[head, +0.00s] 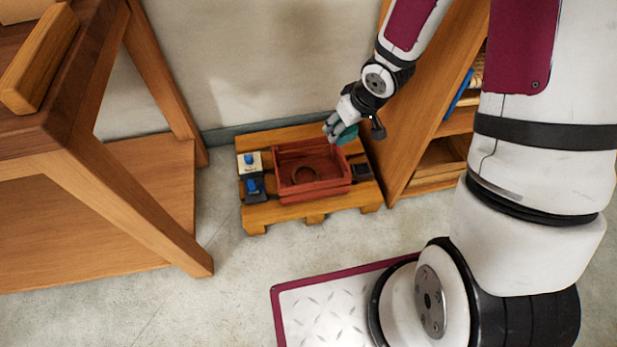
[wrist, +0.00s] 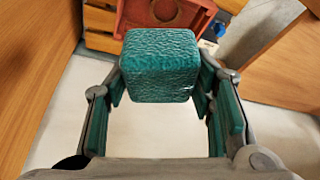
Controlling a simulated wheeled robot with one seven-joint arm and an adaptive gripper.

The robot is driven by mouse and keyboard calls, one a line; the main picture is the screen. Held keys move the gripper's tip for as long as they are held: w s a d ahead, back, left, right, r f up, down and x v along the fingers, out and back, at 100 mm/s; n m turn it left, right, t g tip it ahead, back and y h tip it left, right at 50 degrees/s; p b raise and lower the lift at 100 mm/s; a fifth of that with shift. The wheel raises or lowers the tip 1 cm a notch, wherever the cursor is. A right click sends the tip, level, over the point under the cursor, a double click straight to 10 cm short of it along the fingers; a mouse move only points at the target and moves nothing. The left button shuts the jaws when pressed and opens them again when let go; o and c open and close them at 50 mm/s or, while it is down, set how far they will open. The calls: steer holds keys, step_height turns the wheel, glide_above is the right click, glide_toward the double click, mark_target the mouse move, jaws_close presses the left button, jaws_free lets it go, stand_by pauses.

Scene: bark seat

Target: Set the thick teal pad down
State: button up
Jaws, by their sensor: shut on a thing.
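My gripper (head: 336,129) is shut on the thick teal pad (head: 348,135), above the back right corner of a red crate. In the wrist view, the teal pad (wrist: 160,65) is a chunky, rough-textured block. It sits between the two fingertips of my gripper (wrist: 160,80). The pad looks clear of the crate and pallet, though its exact height is hard to tell. In the head view my fingers partly hide it.
The red crate (head: 314,191) stands on a low wooden pallet (head: 262,216) and holds a round brown ring (head: 303,174). Two blue-topped switch-like boxes (head: 250,162) sit left of it, a small dark block (head: 361,171) right. A shelf (head: 420,110) stands close right; a workbench (head: 110,190) left.

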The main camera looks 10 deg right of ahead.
step_height(320, 180, down, 26)
steer(key=s+d+n+g+y, duration=0.1)
steer(key=n+g, duration=0.3)
steer(key=n, duration=1)
steer(key=shift+s+d+y, duration=0.2)
steer(key=shift+d+y, duration=0.2)
steer(key=shift+y, duration=0.5)
steer(key=shift+f, duration=0.1)
